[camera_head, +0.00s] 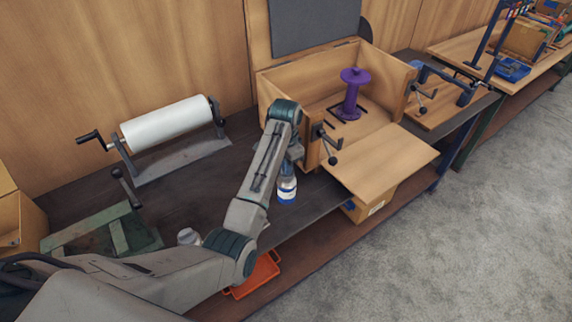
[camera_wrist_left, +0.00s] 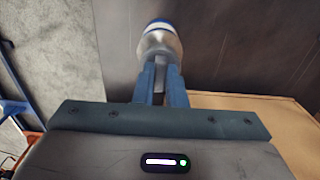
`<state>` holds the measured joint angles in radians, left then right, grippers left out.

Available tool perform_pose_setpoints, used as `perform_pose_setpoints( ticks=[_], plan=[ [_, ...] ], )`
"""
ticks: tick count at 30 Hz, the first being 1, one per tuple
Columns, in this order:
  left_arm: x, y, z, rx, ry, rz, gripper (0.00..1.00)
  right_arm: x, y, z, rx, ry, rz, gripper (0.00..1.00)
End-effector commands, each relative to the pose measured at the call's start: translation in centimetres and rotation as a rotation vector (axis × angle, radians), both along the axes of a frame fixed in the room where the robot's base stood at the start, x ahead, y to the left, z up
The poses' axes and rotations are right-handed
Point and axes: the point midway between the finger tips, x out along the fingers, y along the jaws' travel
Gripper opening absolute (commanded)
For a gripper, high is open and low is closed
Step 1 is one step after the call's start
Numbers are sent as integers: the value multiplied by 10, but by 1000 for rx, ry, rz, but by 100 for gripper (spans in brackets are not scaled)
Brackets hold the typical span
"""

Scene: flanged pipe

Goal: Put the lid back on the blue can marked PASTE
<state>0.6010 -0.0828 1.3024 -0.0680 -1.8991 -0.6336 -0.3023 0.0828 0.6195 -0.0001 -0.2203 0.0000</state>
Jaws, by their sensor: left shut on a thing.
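A small can (camera_head: 287,190) with a pale top and a blue band stands near the front edge of the dark bench, below my left gripper (camera_head: 289,172). In the left wrist view the two fingers (camera_wrist_left: 161,72) are closed together on the near, silvery end of this can (camera_wrist_left: 160,40); its blue and white part lies beyond. I cannot read any lettering, and cannot tell whether a separate lid is between the fingers. A second pale, silvery round thing (camera_head: 188,236) is partly hidden behind my left arm. My right gripper is not in view.
An open wooden box (camera_head: 390,160) with a purple spool (camera_head: 351,95) stands just right of the can. A white roll (camera_head: 168,122) on a stand is at the back left. A green crank device (camera_head: 105,235) is at front left; an orange tray (camera_head: 258,276) lies below the bench edge.

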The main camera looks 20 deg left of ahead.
Motion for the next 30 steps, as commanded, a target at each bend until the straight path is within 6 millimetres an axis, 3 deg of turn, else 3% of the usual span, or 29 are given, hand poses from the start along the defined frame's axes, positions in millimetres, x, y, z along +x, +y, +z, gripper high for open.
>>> perform_pose_setpoints(
  ticks=[30],
  plan=[
    [0, 0, -3, 0, 0, 0, 0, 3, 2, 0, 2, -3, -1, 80]
  ],
)
